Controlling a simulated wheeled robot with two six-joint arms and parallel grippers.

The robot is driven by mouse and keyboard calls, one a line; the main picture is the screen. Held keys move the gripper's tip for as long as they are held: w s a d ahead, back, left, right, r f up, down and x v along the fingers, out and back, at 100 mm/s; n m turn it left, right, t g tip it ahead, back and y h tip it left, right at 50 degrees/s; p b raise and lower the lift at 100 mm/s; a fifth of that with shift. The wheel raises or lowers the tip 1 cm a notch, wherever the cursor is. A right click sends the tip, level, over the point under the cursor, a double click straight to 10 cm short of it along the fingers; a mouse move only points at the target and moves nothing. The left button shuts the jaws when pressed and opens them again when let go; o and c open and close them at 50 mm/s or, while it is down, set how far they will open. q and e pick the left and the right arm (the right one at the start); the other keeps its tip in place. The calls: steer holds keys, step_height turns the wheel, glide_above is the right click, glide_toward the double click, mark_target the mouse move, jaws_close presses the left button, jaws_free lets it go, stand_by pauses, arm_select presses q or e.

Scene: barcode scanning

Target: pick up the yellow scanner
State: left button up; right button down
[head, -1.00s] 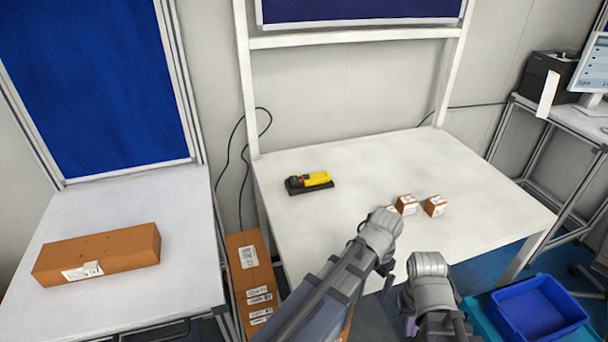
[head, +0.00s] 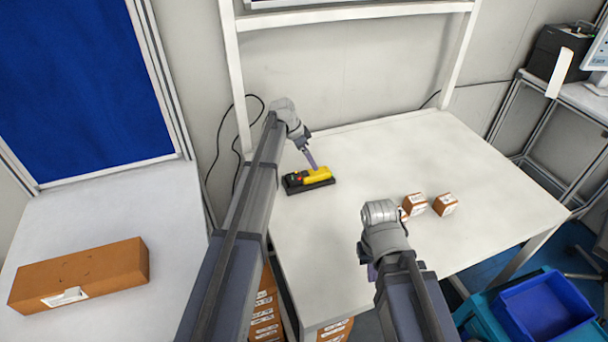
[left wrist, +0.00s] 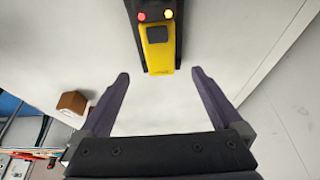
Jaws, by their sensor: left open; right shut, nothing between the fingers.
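The yellow scanner (head: 317,174) lies on its black base (head: 309,187) on the white table, toward the table's back left. In the left wrist view the scanner (left wrist: 158,48) is at the top centre, with a red and an orange light beside it. My left gripper (left wrist: 158,88) is open and empty, its fingertips just short of the scanner and to either side. In the head view my left gripper (head: 311,160) is just behind the scanner, partly hidden by the wrist. My right gripper (head: 370,268) is at the table's front, its fingers mostly hidden under the wrist.
Small brown boxes (head: 446,204) stand on the table (head: 400,160) right of the scanner, near my right arm. A long brown box (head: 80,275) lies on the left table. Blue bins (head: 530,310) stand at lower right. The table's back right is clear.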

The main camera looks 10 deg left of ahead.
mark_target(314, 172)
arm_select(q)
steer(key=shift+b+x, duration=1.2)
steer(key=shift+x, duration=0.2)
arm_select(e)
steer(key=shift+f, duration=1.25)
arm_select(q)
steer(key=b+x, duration=0.4)
steer(key=shift+a+f, duration=0.15)
steer(key=shift+f, duration=0.15)
arm_select(e)
step_height(314, 172, down, 4)
steer(key=shift+f, duration=0.2)
arm_select(q)
steer(key=shift+f+b, duration=0.25)
steer(key=shift+b, duration=0.1)
arm_select(e)
steer(key=shift+f, duration=0.2)
arm_select(q)
steer(key=shift+r, duration=0.1)
steer(key=shift+c, duration=0.6)
arm_select(e)
steer(key=shift+r, duration=0.1)
arm_select(q)
jaws_close()
